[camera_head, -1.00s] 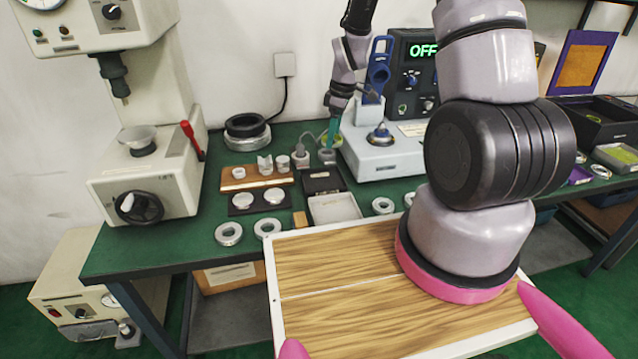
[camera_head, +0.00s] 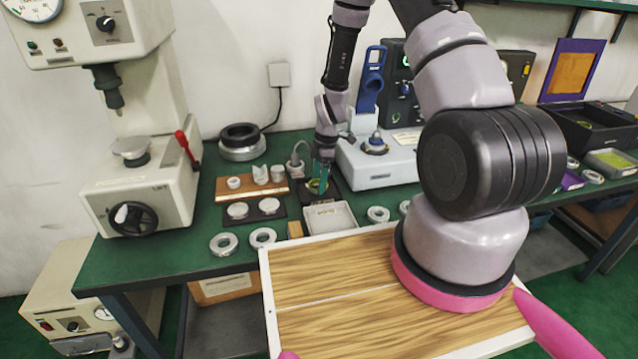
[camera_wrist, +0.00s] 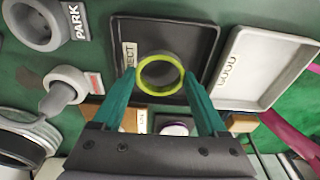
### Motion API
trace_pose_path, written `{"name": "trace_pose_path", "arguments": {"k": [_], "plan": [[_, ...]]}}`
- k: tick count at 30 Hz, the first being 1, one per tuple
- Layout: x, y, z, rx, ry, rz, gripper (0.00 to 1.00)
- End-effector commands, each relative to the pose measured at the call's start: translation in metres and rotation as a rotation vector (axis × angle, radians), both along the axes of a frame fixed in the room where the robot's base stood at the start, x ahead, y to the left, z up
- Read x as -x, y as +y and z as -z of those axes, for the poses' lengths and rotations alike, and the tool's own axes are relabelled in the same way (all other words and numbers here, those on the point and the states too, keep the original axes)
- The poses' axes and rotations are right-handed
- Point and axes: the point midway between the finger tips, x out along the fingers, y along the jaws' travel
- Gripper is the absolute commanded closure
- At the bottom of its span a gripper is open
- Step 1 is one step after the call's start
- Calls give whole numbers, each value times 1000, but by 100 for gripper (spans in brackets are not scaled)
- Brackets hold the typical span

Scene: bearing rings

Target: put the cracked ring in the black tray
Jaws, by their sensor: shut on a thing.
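My gripper (camera_wrist: 161,78) has teal fingers shut on a ring (camera_wrist: 160,59) with a yellow-green rim. No crack is discernible on the ring at this size. In the wrist view the ring lies over the floor of the black tray (camera_wrist: 206,32), which has a label partly reading "REJECT". I cannot tell whether the ring touches the tray floor. In the head view my gripper (camera_head: 319,180) points down at the black tray (camera_head: 335,190), hiding part of it.
A white tray (camera_wrist: 300,55) labelled "GOOD" sits right beside the black tray. A grey holder (camera_wrist: 62,92) and a ring-shaped "PARK" piece (camera_wrist: 35,22) stand to the left. Loose rings (camera_head: 223,243) lie on the green bench. The grey instrument (camera_head: 385,165) stands close on the right.

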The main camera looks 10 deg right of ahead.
Motion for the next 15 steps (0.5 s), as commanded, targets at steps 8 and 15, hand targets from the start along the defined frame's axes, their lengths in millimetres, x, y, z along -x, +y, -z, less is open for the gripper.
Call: {"name": "trace_pose_path", "arguments": {"k": [8, 15], "plan": [[0, 0, 12, 0, 0, 1, 84], [0, 0, 14, 0, 0, 2, 0]]}}
